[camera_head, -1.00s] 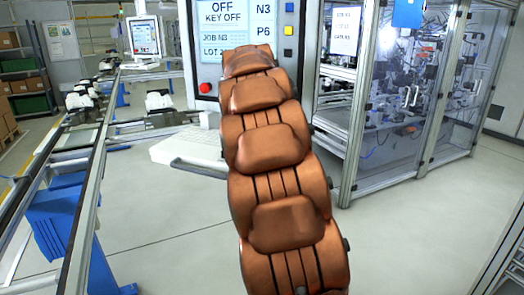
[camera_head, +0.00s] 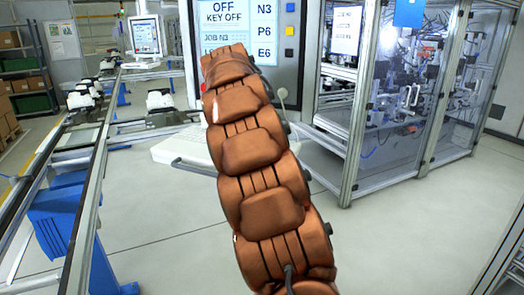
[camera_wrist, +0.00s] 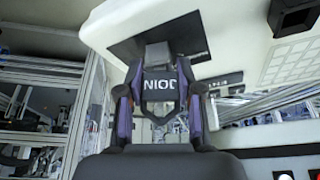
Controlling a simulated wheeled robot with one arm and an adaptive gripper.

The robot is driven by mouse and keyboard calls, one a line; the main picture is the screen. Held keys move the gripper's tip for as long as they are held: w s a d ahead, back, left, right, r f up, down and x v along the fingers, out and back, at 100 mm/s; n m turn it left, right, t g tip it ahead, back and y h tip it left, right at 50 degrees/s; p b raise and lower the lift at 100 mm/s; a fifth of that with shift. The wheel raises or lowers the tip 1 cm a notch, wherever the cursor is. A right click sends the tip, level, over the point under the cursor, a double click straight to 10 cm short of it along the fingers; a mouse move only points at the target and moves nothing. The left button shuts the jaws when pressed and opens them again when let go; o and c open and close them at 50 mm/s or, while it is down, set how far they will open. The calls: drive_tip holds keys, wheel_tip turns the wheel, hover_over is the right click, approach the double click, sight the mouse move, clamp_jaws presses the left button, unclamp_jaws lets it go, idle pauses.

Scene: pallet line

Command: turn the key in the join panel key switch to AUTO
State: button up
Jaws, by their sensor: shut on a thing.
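The panel with a screen (camera_head: 222,18) stands beyond my arm in the head view. Its screen reads OFF and KEY OFF, with N3, P6 and E6 beside it. In the wrist view my gripper (camera_wrist: 161,112) is shut on a dark key tag (camera_wrist: 160,84) lettered JOIN, which appears upside down. The tag's grey upper part (camera_wrist: 157,52) reaches up in front of a dark patch on a pale housing (camera_wrist: 235,28). I cannot tell whether a key sits in a switch; the key switch is not clearly visible. My arm hides the gripper in the head view.
A glazed machine cell (camera_head: 415,95) stands to the right. A conveyor line (camera_head: 85,140) with white parts runs along the left. Another screen on a stand (camera_head: 145,37) is behind it. The floor between is clear.

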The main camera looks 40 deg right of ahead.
drive_tip(key=m, duration=0.1)
drive_tip(key=m+g, duration=0.1)
drive_tip(key=shift+w+f+m, duration=0.1)
drive_tip(key=shift+w+m, duration=0.1)
drive_tip(key=shift+m, duration=0.2)
drive_tip(key=o, duration=1.2)
drive_tip(key=shift+s, duration=0.1)
drive_tip(key=o, duration=0.5)
drive_tip(key=shift+r, duration=0.2)
drive_tip(key=shift+r+p, duration=2.1)
drive_tip(key=shift+r, duration=1.3)
